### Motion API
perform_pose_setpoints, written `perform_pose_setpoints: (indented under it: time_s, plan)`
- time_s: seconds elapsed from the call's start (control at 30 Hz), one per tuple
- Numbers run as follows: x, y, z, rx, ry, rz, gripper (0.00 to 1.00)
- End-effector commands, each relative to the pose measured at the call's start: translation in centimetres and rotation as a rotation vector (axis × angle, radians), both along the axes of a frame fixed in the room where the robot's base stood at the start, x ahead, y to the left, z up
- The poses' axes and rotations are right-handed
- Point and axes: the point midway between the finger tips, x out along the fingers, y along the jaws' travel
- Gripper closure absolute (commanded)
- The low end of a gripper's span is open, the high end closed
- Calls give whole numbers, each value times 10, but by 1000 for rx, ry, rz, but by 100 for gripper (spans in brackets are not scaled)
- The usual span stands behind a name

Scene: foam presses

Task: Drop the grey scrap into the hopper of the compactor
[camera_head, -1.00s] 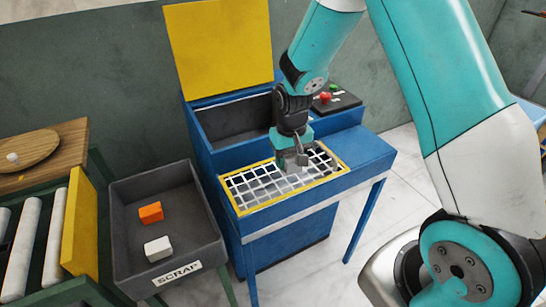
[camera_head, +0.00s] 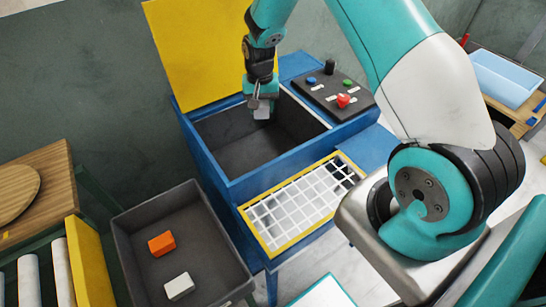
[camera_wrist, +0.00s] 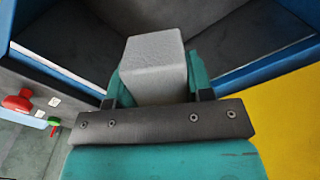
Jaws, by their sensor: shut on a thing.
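My gripper (camera_head: 261,103) is shut on the grey scrap (camera_wrist: 156,62), a light grey block that sticks out between the fingers in the wrist view. In the head view the grey scrap (camera_head: 262,113) shows just below the fingers. It hangs over the open hopper (camera_head: 245,155) of the blue compactor (camera_head: 285,158), near the hopper's back side. The hopper's dark inside is visible and looks empty. The yellow lid (camera_head: 205,50) stands open behind it.
A white grid with a yellow frame (camera_head: 300,203) lies in front of the hopper. A control panel with a red button (camera_head: 343,100) is to its right. A dark scrap bin (camera_head: 205,245) at lower left holds an orange block (camera_head: 161,244) and a white block (camera_head: 179,286).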

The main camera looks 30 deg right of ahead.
Motion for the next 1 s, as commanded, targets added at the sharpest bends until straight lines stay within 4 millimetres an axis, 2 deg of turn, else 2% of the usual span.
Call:
perform_pose_setpoints:
  time_s: [0.17, 0.5, 0.63, 0.87, 0.9, 1.0]
  plan:
    - [-1, -3, -13, 0, 1, -5, 75]
    - [0, -1, -53, 0, 0, -1, 75]
    - [0, 0, -60, -1, -1, 0, 75]
    - [0, 1, -59, -1, -1, 1, 75]
    - [0, 1, -59, -1, -1, 1, 51]
    - [0, 1, -59, 0, 0, 1, 28]
